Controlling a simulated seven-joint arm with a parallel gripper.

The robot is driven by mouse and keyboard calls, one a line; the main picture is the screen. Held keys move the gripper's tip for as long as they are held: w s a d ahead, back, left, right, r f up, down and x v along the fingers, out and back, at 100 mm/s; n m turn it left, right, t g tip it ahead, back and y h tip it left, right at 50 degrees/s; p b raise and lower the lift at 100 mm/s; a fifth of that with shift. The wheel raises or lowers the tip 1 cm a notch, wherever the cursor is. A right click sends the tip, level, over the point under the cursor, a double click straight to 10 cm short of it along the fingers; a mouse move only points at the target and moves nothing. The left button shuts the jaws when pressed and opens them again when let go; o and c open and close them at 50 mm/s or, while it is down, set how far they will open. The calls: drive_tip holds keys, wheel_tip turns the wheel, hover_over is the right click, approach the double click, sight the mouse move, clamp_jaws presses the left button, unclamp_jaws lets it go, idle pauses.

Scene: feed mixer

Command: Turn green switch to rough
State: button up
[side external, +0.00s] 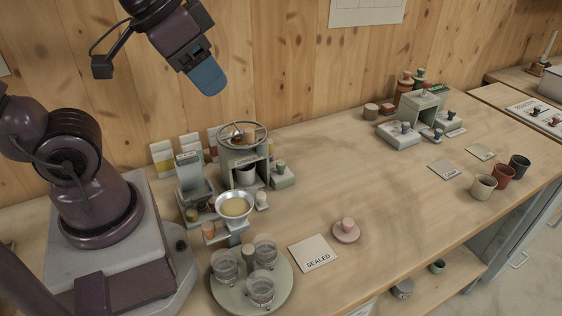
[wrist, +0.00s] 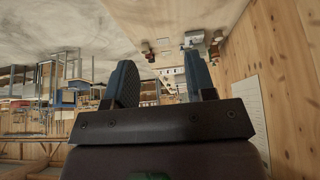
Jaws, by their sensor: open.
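My gripper (side external: 207,78) hangs high in front of the wooden wall, well above the bench and apart from everything on it. In the wrist view my gripper (wrist: 162,80) shows two blue fingers spread apart with nothing between them. A green-grey knob (side external: 281,167) stands on a pale block just right of the mixer (side external: 243,155). Another small green knob (side external: 424,92) tops a grey box at the back right, with blue knobs (side external: 405,127) on pale blocks in front. I cannot tell which one is the green switch, and no "rough" label is readable.
A round tray (side external: 226,299) with several glasses stands at the front. A card marked SEALED (side external: 313,253) and a pink piece (side external: 346,229) lie right of it. Cups (side external: 483,187) stand at the right edge. The middle of the bench is clear.

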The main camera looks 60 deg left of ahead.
drive_tip(key=n+g, duration=0.2)
drive_tip(key=g, duration=0.8)
hover_over(282, 162)
drive_tip(key=w, duration=0.4)
wheel_tip(282, 162, down, 20)
drive_tip(key=w+r, duration=0.1)
drive_tip(key=shift+h, duration=0.3)
drive_tip(key=x, duration=1.2)
drive_tip(key=shift+s+a, duration=0.15)
drive_tip(key=shift+a, duration=0.15)
clamp_jaws()
